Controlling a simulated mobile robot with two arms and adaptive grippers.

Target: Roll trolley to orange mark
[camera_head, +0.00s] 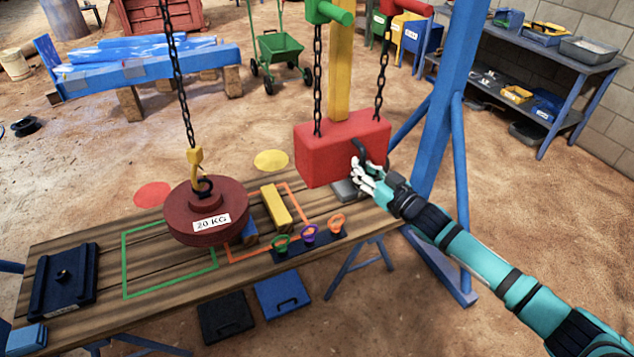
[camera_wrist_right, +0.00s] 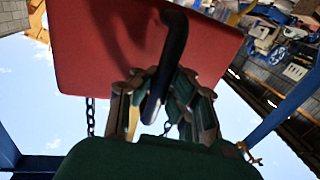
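A red block (camera_head: 340,150) hangs on two chains under a green part (camera_head: 330,12) at the top edge, which may be the trolley; what carries it is out of frame. My right gripper (camera_head: 362,176) is at the black handle (camera_head: 366,152) on the block's right front. In the right wrist view the handle (camera_wrist_right: 165,60) runs between the fingers (camera_wrist_right: 158,95), below the red block (camera_wrist_right: 130,50); whether they press on it is unclear. An orange outline (camera_head: 232,257) marks the bench; I see no orange mark overhead. My left gripper is out of view.
A round 20 KG weight (camera_head: 205,210) hangs over the wooden bench (camera_head: 60,240). A yellow bar (camera_head: 276,208) and colored rings (camera_head: 310,234) lie on the bench. A blue post (camera_head: 450,110) stands close to my right arm. A green cart (camera_head: 280,48) stands behind.

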